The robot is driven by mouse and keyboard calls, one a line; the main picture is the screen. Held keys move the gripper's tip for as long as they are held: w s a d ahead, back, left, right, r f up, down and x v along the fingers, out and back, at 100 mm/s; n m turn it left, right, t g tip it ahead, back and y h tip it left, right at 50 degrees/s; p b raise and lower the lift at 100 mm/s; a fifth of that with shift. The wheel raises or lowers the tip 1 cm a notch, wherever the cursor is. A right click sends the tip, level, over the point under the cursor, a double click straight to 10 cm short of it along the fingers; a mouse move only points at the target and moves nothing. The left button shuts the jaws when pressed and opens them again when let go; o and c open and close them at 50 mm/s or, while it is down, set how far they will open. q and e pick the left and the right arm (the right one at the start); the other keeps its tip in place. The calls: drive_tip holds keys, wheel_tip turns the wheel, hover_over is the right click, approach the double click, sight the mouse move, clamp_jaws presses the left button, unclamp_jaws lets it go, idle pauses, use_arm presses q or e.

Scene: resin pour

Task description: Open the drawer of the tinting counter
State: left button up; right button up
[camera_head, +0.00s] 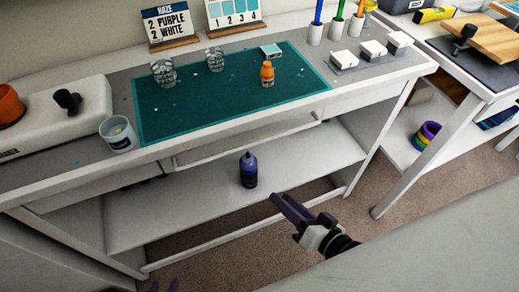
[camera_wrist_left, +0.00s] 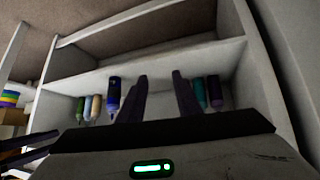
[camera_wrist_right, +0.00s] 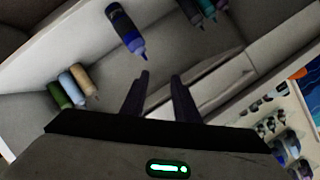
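The tinting counter (camera_head: 90,172) is white, with a green mat on top. Its drawer (camera_head: 240,143) sits under the front edge, with a long pale bar handle (camera_head: 250,137); it looks shut or nearly so. The drawer front also shows in the right wrist view (camera_wrist_right: 225,82), past the fingertips. My right gripper (camera_head: 278,199) is open and empty, in front of and below the drawer, apart from the handle. My left gripper (camera_head: 164,286) shows only its fingertips at the bottom edge; in the left wrist view (camera_wrist_left: 160,77) it is open and empty, facing the shelf.
A dark purple bottle (camera_head: 248,170) stands on the shelf below the drawer. The mat (camera_head: 210,105) holds glass cups and an orange bottle (camera_head: 267,74). A clear cup (camera_head: 117,133) stands near the counter's front left edge. A second table (camera_head: 460,85) is at the right.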

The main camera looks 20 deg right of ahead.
wheel_tip(320, 180, up, 9)
drive_tip(key=w+m+t+y+b, duration=0.2)
drive_tip(key=m+t+y, duration=0.2)
drive_tip(key=m, duration=0.2)
drive_tip(key=x, duration=0.9)
drive_tip(key=shift+w+r+m+p, duration=0.2)
drive_tip(key=shift+w+m+p, duration=0.1)
drive_tip(key=shift+p, duration=0.05)
drive_tip(key=shift+a, duration=0.1)
drive_tip(key=shift+c, duration=0.3)
clamp_jaws()
